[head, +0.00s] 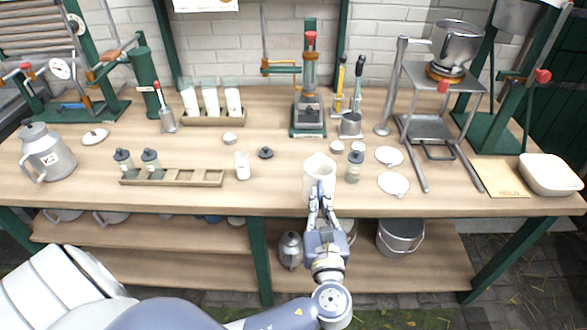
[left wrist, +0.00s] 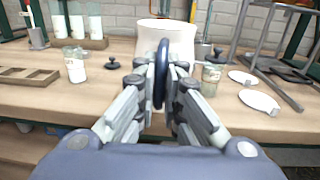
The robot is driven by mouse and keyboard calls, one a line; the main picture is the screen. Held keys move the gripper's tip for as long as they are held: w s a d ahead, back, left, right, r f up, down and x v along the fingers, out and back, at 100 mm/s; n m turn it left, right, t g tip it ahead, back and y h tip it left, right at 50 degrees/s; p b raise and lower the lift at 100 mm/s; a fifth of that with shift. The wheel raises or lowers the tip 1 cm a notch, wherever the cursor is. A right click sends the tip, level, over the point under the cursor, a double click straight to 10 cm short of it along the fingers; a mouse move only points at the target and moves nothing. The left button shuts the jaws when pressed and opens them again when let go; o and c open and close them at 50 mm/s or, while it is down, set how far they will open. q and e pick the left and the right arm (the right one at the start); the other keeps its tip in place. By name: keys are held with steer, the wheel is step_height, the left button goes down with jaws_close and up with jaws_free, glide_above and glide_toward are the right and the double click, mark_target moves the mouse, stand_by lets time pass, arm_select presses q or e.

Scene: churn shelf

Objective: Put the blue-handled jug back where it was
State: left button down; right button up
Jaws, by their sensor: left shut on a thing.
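The blue-handled jug (head: 319,172) is a cream-white vessel near the front edge of the wooden bench, right of the middle. In the left wrist view the jug (left wrist: 168,36) stands straight ahead, with its dark blue handle (left wrist: 161,72) upright between my fingers. My left gripper (head: 320,200) is shut on that handle. The jug looks upright; whether its base touches the bench cannot be told, as the gripper hides its lower part. My right gripper is not in view.
A small glass of white (head: 242,167) and a wooden slotted rack (head: 172,178) are to the left. A green press (head: 309,90) stands behind.

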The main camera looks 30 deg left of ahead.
arm_select(q)
steer(key=w+a, duration=0.3)
steer(key=a, duration=0.1)
steer(key=w+a+f+p, duration=0.1)
steer(key=w+a, duration=0.2)
steer(key=a, duration=0.2)
steer(key=w+a+f+p, duration=0.1)
steer(key=w+a, duration=0.2)
steer(key=a, duration=0.1)
steer(key=shift+w+a, duration=0.15)
steer(key=shift+w, duration=0.1)
steer(key=shift+f, duration=1.45)
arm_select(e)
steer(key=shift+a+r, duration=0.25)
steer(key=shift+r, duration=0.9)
arm_select(q)
steer(key=c, duration=1.7)
jaws_free()
steer(key=shift+s+f, duration=0.1)
steer(key=shift+f, duration=0.05)
